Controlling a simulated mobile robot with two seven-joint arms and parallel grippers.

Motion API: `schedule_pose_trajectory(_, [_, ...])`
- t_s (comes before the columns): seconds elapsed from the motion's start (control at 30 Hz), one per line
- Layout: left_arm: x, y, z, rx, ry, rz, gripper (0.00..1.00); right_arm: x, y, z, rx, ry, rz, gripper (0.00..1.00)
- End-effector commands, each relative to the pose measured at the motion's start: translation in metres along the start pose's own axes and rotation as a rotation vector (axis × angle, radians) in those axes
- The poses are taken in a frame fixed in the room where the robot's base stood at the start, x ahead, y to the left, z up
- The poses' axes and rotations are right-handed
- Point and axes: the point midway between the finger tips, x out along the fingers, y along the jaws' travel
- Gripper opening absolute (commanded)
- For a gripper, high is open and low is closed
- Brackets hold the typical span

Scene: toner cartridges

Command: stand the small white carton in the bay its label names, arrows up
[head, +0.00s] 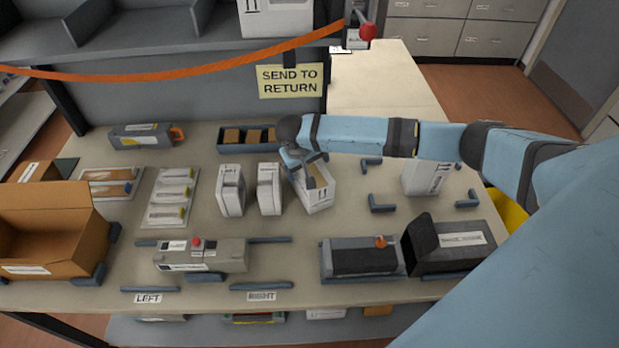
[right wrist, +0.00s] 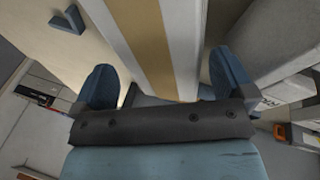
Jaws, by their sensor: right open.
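A small white carton (head: 318,198) with tan tape along its top and dark arrow marks on its front stands mid-table, turned and seemingly a little tilted. My right gripper (head: 303,162) is at its upper end and hides part of it. In the right wrist view the taped face of the carton (right wrist: 150,40) lies between the open fingers of my right gripper (right wrist: 166,80); I cannot tell whether either finger touches it. Front signs read LEFT (head: 148,298) and RIGHT (head: 262,296). The carton's label is too small to read. My left gripper is not in view.
Two white cartons (head: 229,190) (head: 269,189) stand close on the left. Another white carton (head: 424,178) stands among dark corner brackets (head: 381,204) on the right. A blue bin (head: 228,147) is behind. A grey unit (head: 201,256) and an open black case (head: 450,252) are in front.

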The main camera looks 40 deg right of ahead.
Motion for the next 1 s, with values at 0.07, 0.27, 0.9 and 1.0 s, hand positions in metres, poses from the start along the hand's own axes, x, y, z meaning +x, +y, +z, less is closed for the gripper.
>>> schedule_pose_trajectory(0.07, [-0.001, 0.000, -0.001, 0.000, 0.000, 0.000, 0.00, 0.009, 0.000, 0.001, -0.001, -0.001, 0.001, 1.00])
schedule_pose_trajectory(0.27, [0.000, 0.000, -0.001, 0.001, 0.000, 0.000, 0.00, 0.016, 0.000, 0.001, -0.001, 0.001, -0.001, 1.00])
schedule_pose_trajectory(0.9, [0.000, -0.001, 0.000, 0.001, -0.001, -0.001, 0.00, 0.012, 0.000, 0.000, -0.001, 0.002, -0.001, 0.29])
schedule_pose_trajectory(1.0, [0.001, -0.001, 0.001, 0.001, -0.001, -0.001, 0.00, 0.003, 0.003, -0.002, 0.000, 0.003, -0.002, 0.29])
